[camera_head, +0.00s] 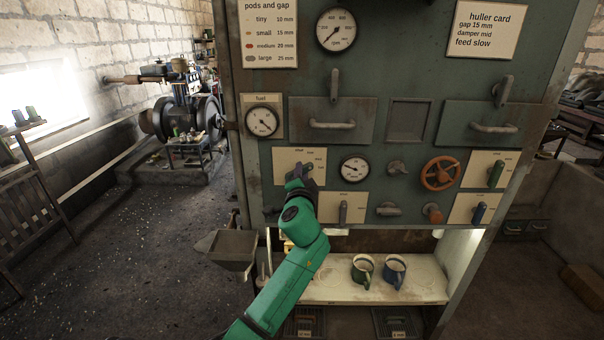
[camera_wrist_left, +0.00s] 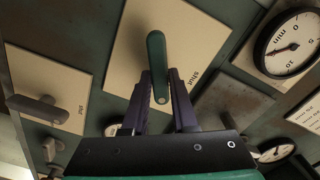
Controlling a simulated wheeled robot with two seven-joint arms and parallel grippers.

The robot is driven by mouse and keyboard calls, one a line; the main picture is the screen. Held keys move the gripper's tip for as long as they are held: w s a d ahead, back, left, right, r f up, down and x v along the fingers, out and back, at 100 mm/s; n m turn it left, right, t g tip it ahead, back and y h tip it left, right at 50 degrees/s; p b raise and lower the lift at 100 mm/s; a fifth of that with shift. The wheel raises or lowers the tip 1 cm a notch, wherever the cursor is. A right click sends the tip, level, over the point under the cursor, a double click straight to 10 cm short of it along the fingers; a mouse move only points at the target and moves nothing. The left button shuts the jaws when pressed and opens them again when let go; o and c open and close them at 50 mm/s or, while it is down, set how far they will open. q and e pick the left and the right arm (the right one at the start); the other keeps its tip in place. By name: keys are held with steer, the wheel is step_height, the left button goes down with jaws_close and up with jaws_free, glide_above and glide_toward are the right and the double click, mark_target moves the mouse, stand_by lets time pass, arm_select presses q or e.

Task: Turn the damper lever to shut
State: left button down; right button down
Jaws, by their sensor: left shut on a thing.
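A lever with a dark green handle (camera_wrist_left: 157,62) stands out from a cream plate, which carries the word "shut" beside the handle in the left wrist view. The same plate (camera_head: 284,158) is on the green panel in the head view, left of a small round gauge. My left gripper (camera_wrist_left: 161,98) is shut on this lever, its two dark fingers on either side of the handle. In the head view my left gripper (camera_head: 301,178) covers most of the lever. I cannot read which lever name the plate carries. My right gripper is not in view.
Another plate with a grey lever (camera_head: 343,212) sits just below right. An orange handwheel (camera_head: 440,173), a green-handled lever (camera_head: 496,174) and a blue-handled lever (camera_head: 479,212) are further right. Two mugs (camera_head: 362,271) stand on the shelf below. A metal hopper (camera_head: 232,248) juts out at the left.

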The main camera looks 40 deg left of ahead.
arm_select(q)
steer(key=shift+s+a+r+n+b, duration=0.1)
steer(key=shift+n+b, duration=1.25)
steer(key=shift+n, duration=0.6)
steer(key=shift+s+a+r+n+b, duration=0.1)
steer(key=shift+n+b, duration=1.3)
steer(key=shift+n, duration=0.6)
steer(key=shift+s+a+n+b, duration=0.1)
steer(key=shift+n+b, duration=1.25)
steer(key=shift+n, duration=0.6)
steer(key=c, duration=0.7)
jaws_free()
